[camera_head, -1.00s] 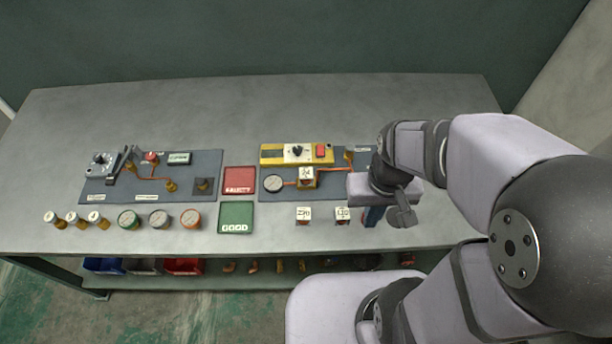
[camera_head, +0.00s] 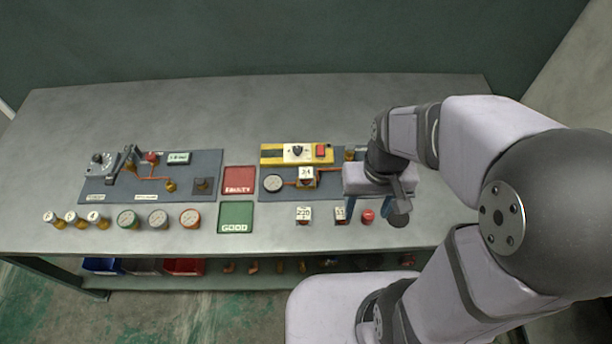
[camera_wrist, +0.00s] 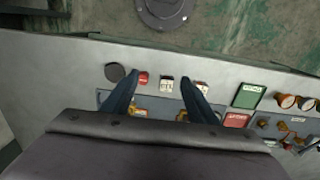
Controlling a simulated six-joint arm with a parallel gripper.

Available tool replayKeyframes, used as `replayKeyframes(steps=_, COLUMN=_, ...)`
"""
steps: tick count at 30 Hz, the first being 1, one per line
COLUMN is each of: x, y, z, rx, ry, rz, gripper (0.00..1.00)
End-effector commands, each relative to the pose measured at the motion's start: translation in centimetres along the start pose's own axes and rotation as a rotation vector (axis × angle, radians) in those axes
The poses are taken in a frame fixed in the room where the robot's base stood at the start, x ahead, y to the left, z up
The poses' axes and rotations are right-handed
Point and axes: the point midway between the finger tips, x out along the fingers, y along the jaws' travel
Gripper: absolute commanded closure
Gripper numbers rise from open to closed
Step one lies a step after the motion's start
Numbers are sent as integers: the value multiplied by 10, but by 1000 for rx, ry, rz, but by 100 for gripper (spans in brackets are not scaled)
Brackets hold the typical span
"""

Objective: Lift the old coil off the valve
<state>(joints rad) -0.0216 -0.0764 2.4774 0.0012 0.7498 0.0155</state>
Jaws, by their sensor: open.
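The old coil (camera_head: 306,173), a white-topped block marked 24, sits on the brass valve (camera_head: 305,184) on the right grey panel. My gripper (camera_head: 367,208) is open and empty, to the right of and nearer the front than that coil, above the table's front part. In the wrist view my gripper (camera_wrist: 159,77) shows its two dark blue fingers spread apart. Two loose coils, one on the left (camera_head: 303,215) and one on the right (camera_head: 340,215), stand near the front edge. The wrist view does not clearly show the old coil.
A red knob (camera_head: 368,215) stands beside the right loose coil. A red FAULTY tray (camera_head: 240,180) and a green GOOD tray (camera_head: 235,216) lie between the panels. A round gauge (camera_head: 273,183) is left of the valve. A yellow-black control box (camera_head: 297,153) stands behind it.

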Motion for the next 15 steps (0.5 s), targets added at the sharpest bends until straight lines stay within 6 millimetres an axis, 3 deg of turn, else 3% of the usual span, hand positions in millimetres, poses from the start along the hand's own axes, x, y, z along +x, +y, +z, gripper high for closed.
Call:
replayKeyframes(steps=5, x=7, y=-19, z=-50, rx=-2, ry=-24, rz=-4, gripper=47)
replayKeyframes(steps=9, x=17, y=-43, z=-97, rx=-1, ry=-51, rz=-5, gripper=47)
replayKeyframes(steps=15, x=37, y=-82, z=-151, rx=0, ry=-85, rz=-3, gripper=47)
